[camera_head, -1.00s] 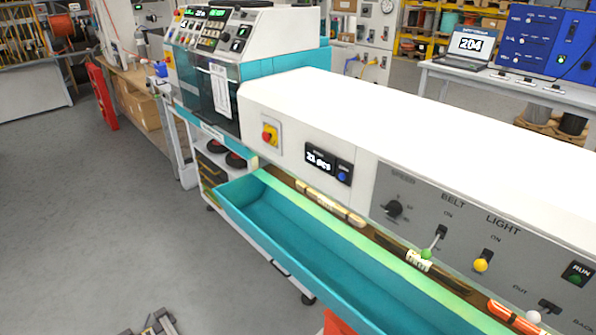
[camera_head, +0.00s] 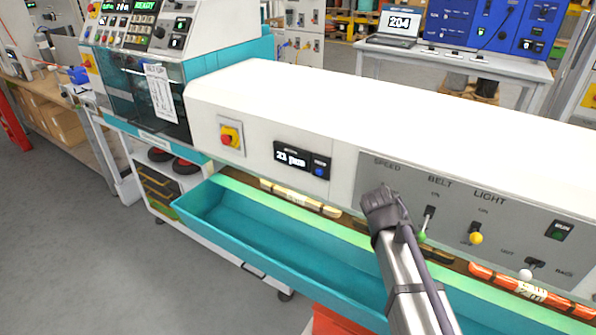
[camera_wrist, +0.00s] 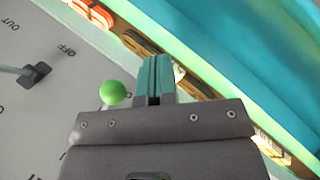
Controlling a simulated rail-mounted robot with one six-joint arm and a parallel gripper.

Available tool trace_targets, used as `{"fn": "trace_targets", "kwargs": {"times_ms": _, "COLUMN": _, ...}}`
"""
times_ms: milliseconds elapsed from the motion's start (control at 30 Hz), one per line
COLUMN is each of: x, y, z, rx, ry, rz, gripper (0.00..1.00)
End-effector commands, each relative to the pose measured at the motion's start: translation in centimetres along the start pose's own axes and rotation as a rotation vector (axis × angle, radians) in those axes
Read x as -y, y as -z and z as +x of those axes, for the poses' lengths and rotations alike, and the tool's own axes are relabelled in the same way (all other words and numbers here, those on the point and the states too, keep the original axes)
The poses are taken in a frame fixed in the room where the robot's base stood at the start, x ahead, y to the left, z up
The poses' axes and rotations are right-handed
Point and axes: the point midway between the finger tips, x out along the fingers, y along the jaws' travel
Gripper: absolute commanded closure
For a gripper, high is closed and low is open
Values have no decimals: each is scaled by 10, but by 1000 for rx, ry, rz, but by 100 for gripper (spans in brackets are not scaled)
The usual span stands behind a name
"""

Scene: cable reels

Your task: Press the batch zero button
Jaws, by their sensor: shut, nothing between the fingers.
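A small counter display (camera_head: 291,156) reading about "23 pcs" sits on the white machine housing. Beside it is a dark plate with a round blue button (camera_head: 320,171); its small label is too blurred to read. My gripper (camera_head: 378,196) is in front of the grey control panel, to the right of and below the blue button, over the place of the speed knob, which it hides. In the wrist view my gripper's fingers (camera_wrist: 156,78) are together and empty, close to the green ball (camera_wrist: 112,93) of the belt lever. The blue button is not in the wrist view.
The belt lever (camera_head: 423,237) and the yellow-tipped light lever (camera_head: 476,238) stick out right of my gripper. A white-tipped lever (camera_head: 526,274) is farther right. A red and yellow switch (camera_head: 230,136) is left of the display. A teal trough (camera_head: 250,235) runs below.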

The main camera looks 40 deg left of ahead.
Motion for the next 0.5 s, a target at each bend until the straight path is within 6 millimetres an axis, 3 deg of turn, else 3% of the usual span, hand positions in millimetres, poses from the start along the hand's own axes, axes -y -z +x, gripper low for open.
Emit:
{"fn": "trace_targets", "kwargs": {"times_ms": 33, "x": 13, "y": 21, "z": -14, "rx": -17, "ry": -41, "rz": -38, "gripper": 100}}
{"fn": "trace_targets", "kwargs": {"times_ms": 200, "x": 63, "y": 70, "z": -62, "rx": -79, "ry": -195, "rz": -157, "gripper": 100}}
{"fn": "trace_targets", "kwargs": {"times_ms": 500, "x": 158, "y": 127, "z": -151, "rx": -200, "ry": -430, "rz": -312, "gripper": 100}}
